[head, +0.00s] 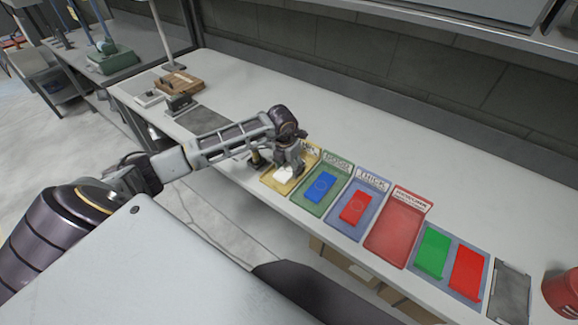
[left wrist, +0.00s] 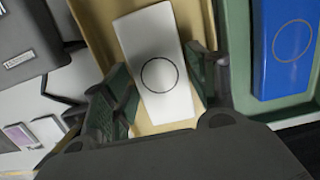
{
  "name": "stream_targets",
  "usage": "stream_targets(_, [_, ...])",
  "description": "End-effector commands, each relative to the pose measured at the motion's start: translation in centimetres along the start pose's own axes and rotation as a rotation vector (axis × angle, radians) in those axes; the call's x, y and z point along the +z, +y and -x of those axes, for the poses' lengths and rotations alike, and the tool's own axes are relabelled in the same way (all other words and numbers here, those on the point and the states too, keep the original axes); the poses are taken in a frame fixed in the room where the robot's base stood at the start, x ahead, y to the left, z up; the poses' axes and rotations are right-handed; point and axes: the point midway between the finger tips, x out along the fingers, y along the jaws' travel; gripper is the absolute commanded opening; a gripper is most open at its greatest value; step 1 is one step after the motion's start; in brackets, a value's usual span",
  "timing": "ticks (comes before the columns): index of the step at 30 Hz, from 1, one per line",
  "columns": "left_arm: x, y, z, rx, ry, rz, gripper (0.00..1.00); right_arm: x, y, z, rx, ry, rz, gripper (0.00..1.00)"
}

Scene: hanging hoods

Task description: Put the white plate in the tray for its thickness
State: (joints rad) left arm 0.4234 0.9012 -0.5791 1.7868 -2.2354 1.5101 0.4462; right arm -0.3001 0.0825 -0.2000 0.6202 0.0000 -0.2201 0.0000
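The white plate (left wrist: 160,65), with a black circle on its face, lies in the yellow tray (head: 272,181), slightly askew in the left wrist view. The yellow tray is the leftmost of the coloured trays; my gripper partly covers its label in the head view. My left gripper (head: 287,170) is low over this tray. In the left wrist view its dark green fingers (left wrist: 160,85) stand apart, one at each side of the plate; whether they touch it is unclear. Only a little of the plate shows in the head view. My right gripper is out of view.
To the right are a green tray (head: 301,201) with a blue plate, a blue tray (head: 338,217) with a red plate, and an empty red tray (head: 395,235). Further right, green and red plates lie on a blue-grey tray. A dark block stands left of the yellow tray.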

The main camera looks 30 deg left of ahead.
Motion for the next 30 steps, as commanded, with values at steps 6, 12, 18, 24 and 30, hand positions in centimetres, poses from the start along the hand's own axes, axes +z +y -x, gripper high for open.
stream_targets(6, [0.0,0.0,0.0,0.0,0.0,0.0,0.77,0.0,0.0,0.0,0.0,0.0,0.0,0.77])
stream_targets(12, [0.0,0.0,0.0,0.0,0.001,0.0,0.77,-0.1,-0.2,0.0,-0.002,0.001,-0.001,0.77])
stream_targets(18, [0.0,0.1,0.6,0.001,0.0,0.0,0.77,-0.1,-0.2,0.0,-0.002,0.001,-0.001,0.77])
stream_targets(24, [0.1,0.1,2.4,0.0,-0.002,-0.001,0.77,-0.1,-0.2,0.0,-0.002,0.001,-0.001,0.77])
stream_targets(30, [0.1,0.1,5.2,0.002,-0.002,0.0,0.77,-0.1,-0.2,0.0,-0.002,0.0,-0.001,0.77])
